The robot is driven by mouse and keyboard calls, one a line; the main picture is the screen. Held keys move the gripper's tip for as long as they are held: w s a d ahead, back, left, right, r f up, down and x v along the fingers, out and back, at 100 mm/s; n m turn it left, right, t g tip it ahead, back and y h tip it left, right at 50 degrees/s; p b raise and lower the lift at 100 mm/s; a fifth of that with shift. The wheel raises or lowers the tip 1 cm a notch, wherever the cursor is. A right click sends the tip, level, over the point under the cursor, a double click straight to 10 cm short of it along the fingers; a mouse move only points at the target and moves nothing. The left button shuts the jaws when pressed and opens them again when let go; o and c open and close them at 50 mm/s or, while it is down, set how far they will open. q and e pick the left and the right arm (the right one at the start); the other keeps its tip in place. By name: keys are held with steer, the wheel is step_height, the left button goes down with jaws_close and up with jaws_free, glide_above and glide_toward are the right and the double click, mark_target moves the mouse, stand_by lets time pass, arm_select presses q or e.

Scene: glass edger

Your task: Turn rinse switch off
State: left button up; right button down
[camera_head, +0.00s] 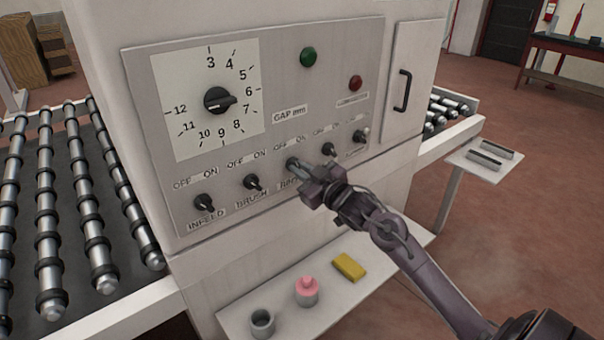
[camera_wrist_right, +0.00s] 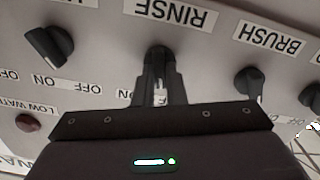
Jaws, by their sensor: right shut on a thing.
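The rinse switch (camera_head: 291,162) is a small black rotary knob, third from the left in the row on the grey control panel. In the right wrist view, which shows the panel upside down, the rinse switch (camera_wrist_right: 157,54) sits under the RINSE label (camera_wrist_right: 165,13). My right gripper (camera_head: 298,169) is at this knob. In the wrist view the fingers of my right gripper (camera_wrist_right: 158,75) are closed around it. The fingers hide part of the knob and the lettering beside it, so I cannot tell its setting. My left gripper is out of view.
The brush switch (camera_head: 253,182) and infeed switch (camera_head: 204,203) are to the left, and two more knobs are to the right. A gap dial (camera_head: 219,100), green button (camera_head: 308,57) and red lamp (camera_head: 355,83) are above. A shelf (camera_head: 330,305) below holds a cup, pink bottle and yellow block.

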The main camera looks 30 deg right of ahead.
steer(key=shift+f+n+b, duration=0.1)
steer(key=shift+n+b, duration=0.55)
steer(key=shift+n, duration=1.25)
steer(key=c, duration=1.5)
jaws_free()
steer(key=shift+s, duration=0.1)
steer(key=shift+s+d+b, duration=0.15)
steer(key=shift+s+b, duration=0.45)
steer(key=shift+s, duration=1.35)
steer(key=shift+s+d+b, duration=0.1)
steer(key=shift+s+b, duration=0.45)
steer(key=shift+s, duration=1.35)
